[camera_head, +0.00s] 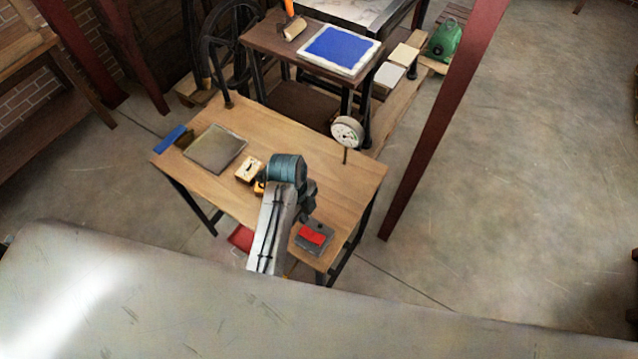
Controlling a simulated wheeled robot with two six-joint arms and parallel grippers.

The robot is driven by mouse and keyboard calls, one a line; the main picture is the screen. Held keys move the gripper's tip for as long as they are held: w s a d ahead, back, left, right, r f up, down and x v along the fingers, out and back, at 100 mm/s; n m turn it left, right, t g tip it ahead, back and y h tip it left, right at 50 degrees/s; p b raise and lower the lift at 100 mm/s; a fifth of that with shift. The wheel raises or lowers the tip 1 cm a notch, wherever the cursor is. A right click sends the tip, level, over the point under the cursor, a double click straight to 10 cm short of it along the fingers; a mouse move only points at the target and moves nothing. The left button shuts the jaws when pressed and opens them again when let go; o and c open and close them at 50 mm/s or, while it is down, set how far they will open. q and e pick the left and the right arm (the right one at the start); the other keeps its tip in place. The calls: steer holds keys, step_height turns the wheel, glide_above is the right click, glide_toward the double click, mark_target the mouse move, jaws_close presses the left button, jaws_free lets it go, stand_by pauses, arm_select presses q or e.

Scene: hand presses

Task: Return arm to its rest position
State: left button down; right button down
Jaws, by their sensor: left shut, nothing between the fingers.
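My left arm, with grey links and a teal ribbed joint, reaches up over the wooden table in the middle of the head view. My left gripper (260,187) is small and mostly hidden beside the teal joint. It is shut and empty, close to a small light wooden block (249,169) on the table. I cannot tell if it touches the block. My right gripper is not in view.
The wooden table (330,180) holds a grey-green plate (215,149), a blue bar (170,139), a dark plate with a red piece (313,236) and a round dial (347,130). A blue pad (340,48) lies on the stand behind. A red post (440,120) stands at right.

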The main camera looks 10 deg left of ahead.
arm_select(q)
steer(key=s+a+r+n+t+y, duration=0.1)
steer(key=s+a+r+n+t, duration=0.1)
steer(key=s+a+r+n, duration=0.55)
steer(key=s+a+r+n+t+y, duration=0.1)
steer(key=s+a+r+n+t, duration=0.15)
steer(key=s+a+n, duration=0.85)
step_height(320, 180, down, 36)
steer(key=w+d+n+g+b, duration=0.1)
steer(key=w+n+g+b, duration=0.15)
steer(key=b, duration=0.55)
steer(key=s+f+b, duration=0.3)
steer(key=s+f, duration=0.6)
steer(key=f, duration=0.4)
steer(key=s+f+b, duration=0.3)
steer(key=s+f, duration=0.7)
steer(key=f, duration=0.4)
steer(key=shift+s+a+f+n+b, duration=0.2)
steer(key=shift+a+n+b, duration=0.1)
steer(key=shift+a, duration=0.15)
